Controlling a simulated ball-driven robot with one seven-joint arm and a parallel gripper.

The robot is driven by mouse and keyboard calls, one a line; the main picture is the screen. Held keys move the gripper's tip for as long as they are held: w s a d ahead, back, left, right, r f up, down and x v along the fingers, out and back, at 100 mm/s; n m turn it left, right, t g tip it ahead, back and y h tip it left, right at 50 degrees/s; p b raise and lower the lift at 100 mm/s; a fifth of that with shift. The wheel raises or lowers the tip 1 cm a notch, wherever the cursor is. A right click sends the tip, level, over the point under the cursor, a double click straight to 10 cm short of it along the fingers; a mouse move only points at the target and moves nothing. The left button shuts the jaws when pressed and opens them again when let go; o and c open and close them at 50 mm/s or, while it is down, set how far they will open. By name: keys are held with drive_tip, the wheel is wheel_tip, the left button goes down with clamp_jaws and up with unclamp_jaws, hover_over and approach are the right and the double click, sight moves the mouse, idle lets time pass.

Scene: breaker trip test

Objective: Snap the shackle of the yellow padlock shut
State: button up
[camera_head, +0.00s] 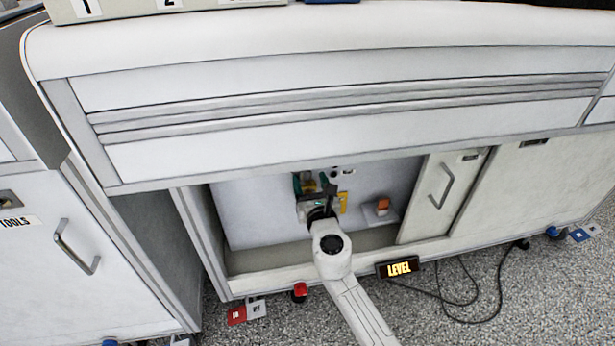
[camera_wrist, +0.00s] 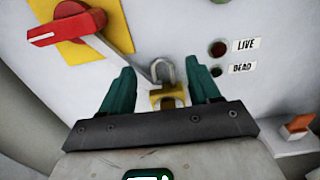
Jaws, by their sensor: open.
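The yellow padlock (camera_wrist: 168,97) shows in the wrist view, straight ahead between my gripper's two green fingers. Its grey shackle (camera_wrist: 162,71) stands up above the yellow body, against the white panel. I cannot tell whether the shackle passes through anything. My gripper (camera_wrist: 167,92) is open, with a finger on each side of the padlock and gaps beside it. The padlock's lower part is hidden behind my gripper's dark bar. In the head view my gripper (camera_head: 318,205) reaches into the open cabinet bay and a bit of yellow shows beside it.
A red rotary handle (camera_wrist: 68,24) on a yellow plate sits at the upper left of the panel. LIVE (camera_wrist: 244,45) and DEAD (camera_wrist: 242,68) labels stand beside two indicator lamps. An orange-topped block (camera_wrist: 297,127) is at the right. A sliding door (camera_head: 440,195) borders the bay's right side.

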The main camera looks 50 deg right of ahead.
drive_tip(key=shift+b+x, duration=0.35)
drive_tip(key=shift+x, duration=1.5)
drive_tip(key=shift+c, duration=0.2)
clamp_jaws()
